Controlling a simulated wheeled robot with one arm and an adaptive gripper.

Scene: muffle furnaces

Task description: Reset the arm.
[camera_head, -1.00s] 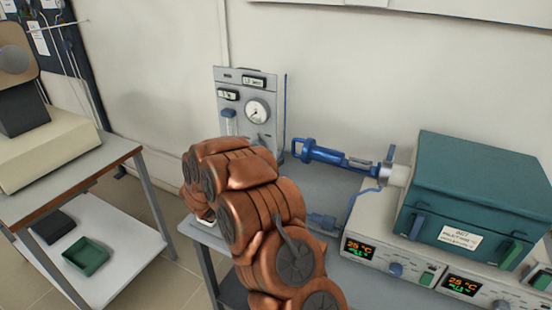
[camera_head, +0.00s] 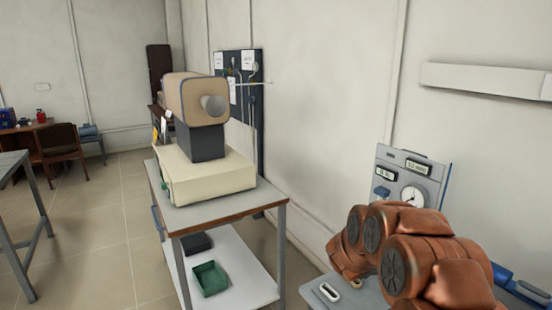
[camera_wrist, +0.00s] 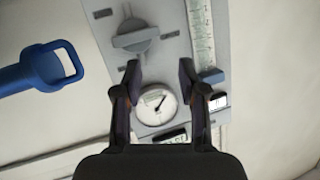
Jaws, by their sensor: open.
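My gripper (camera_wrist: 158,75) shows in the wrist view with its two dark fingers apart and nothing between them. It faces a grey gauge panel (camera_wrist: 100,25) with a round white dial (camera_wrist: 156,104), a grey knob (camera_wrist: 135,38) and a clear flow tube (camera_wrist: 201,35). My copper-coloured arm is folded at the lower right of the head view, in front of the same panel (camera_head: 440,180). The gripper itself is hidden in the head view.
A blue handle (camera_wrist: 40,68) is at the left of the wrist view. In the head view, a cart (camera_head: 230,216) carries a cream tube furnace (camera_head: 215,175), with a green tray (camera_head: 210,278) on its lower shelf. Open floor (camera_head: 105,230) lies left of the cart.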

